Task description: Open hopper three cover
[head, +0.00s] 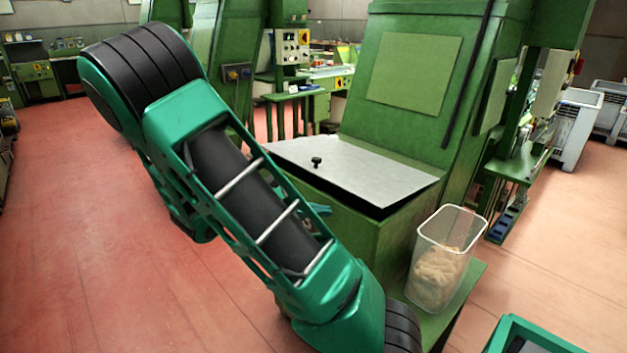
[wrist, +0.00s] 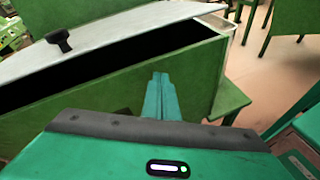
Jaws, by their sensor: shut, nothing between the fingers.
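A flat grey metal cover (head: 365,172) with a black knob (head: 316,161) lies over the top of a green hopper box (head: 392,240). A dark gap shows under the cover's front edge. In the wrist view the cover (wrist: 130,32) and its knob (wrist: 60,40) are at the upper left, with the wide dark opening between the cover and the green front wall (wrist: 90,112). No number is readable on the hopper. My gripper (wrist: 160,80) is shut and empty, its teal fingertips in front of the green wall, below the opening and right of the knob.
A clear bin of corks (head: 440,262) stands on a green shelf (head: 462,300) right of the hopper. A green machine panel (head: 415,72) rises behind the cover. Grey crates (head: 577,130) stand at far right. Open red floor (head: 90,240) lies at left.

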